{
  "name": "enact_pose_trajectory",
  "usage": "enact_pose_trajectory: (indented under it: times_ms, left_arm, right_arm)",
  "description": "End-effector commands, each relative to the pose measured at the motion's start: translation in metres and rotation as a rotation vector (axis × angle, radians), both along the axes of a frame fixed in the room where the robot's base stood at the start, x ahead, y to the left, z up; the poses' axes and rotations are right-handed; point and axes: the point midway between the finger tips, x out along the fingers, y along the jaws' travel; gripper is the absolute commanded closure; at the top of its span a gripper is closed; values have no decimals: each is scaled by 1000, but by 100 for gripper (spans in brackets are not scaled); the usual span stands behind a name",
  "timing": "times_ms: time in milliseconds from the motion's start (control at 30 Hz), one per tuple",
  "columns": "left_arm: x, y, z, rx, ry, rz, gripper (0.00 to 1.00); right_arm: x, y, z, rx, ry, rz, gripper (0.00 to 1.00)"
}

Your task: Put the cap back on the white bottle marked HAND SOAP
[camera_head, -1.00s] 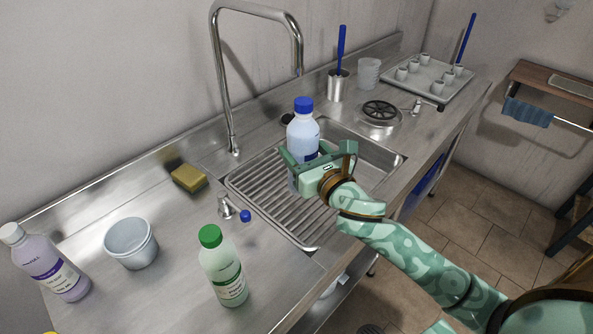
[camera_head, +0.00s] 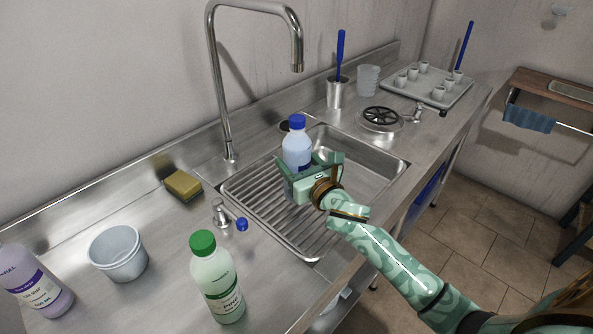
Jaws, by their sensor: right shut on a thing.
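My right gripper (camera_head: 308,172) is shut on a pale blue-white bottle with a blue cap (camera_head: 297,150), held upright over the sink. The gripper hides its lower part, and no label on it can be read. At the lower left edge stands a bottle of purple liquid (camera_head: 35,285); its label seems to include SOAP, and its top is cut off by the frame. A small blue cap-like piece (camera_head: 242,224) is on the counter left of the sink, beside a metal fitting (camera_head: 220,212); I cannot tell whether it is loose. My left gripper is not in view.
A green-capped bottle (camera_head: 217,285) stands at the front of the counter. A grey tub (camera_head: 118,255) and a sponge (camera_head: 183,185) are on the left. The tall faucet (camera_head: 222,100) rises behind the sink (camera_head: 255,205). A tray (camera_head: 450,92) of cups lies at the far right.

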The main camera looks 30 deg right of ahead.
Motion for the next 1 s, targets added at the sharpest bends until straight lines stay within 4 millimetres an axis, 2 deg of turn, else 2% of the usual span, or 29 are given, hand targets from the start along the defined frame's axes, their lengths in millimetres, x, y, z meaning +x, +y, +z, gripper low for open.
enact_pose_trajectory:
  times_ms: [33,100,433,833,867,933,1000]
  left_arm:
    - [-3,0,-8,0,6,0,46]
    - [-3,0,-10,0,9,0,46]
    - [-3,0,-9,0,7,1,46]
    - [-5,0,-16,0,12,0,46]
    - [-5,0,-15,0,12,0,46]
    - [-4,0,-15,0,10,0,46]
    - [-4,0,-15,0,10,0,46]
  right_arm:
    - [0,1,-13,4,3,0,100]
    - [0,0,-18,2,1,0,100]
    - [0,0,-17,1,-2,1,100]
    - [0,0,-29,0,-1,2,100]
    - [-1,0,-31,0,3,1,38]
    - [-1,0,-30,0,2,1,19]
    - [-1,0,-30,0,2,1,19]
